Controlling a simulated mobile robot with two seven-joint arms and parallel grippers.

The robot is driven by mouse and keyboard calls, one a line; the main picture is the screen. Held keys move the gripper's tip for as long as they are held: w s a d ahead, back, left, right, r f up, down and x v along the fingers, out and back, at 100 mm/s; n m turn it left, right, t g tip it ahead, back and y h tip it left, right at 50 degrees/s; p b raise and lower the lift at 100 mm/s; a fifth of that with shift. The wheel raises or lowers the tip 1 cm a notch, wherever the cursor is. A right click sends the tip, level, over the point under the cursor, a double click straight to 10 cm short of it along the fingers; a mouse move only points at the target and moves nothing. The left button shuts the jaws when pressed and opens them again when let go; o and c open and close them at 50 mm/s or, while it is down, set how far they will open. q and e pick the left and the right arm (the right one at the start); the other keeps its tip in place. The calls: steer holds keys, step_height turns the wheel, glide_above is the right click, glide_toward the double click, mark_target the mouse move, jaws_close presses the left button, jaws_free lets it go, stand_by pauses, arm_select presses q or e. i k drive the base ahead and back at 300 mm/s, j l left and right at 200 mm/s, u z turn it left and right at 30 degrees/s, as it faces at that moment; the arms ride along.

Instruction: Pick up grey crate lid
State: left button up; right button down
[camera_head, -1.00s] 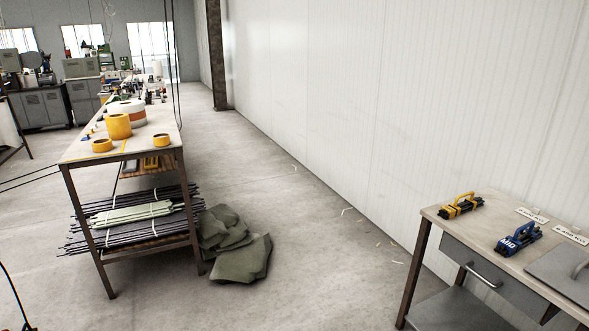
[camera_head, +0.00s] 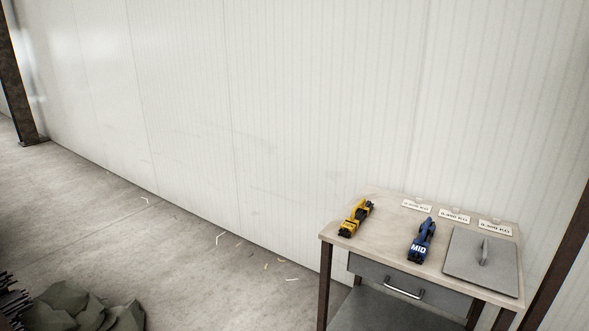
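The grey crate lid (camera_head: 465,266) lies flat on the right part of a small table (camera_head: 380,218) at the lower right of the head view. Neither of my grippers shows in the view.
Several labels (camera_head: 454,215) line the table's back edge. A drawer (camera_head: 408,283) is below the top. A white wall (camera_head: 280,120) stands behind. Green cloth (camera_head: 85,308) lies lower left.

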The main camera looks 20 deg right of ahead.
mark_target(484, 252)
steer(key=i+z, duration=0.15)
steer(key=z, duration=0.25)
steer(key=i+j+z, duration=0.1)
steer(key=z, duration=0.25)
steer(key=i+j+z, duration=0.1)
steer(key=z, duration=0.3)
steer(key=i+j+z, duration=0.2)
steer(key=z, duration=0.15)
steer(key=i+j+z, duration=0.15)
steer(key=z, duration=0.25)
steer(key=i+j+z, duration=0.2)
steer(key=z, duration=0.25)
steer(key=i+j+z, duration=0.1)
steer(key=j+z, duration=0.3)
steer(key=l, duration=0.1)
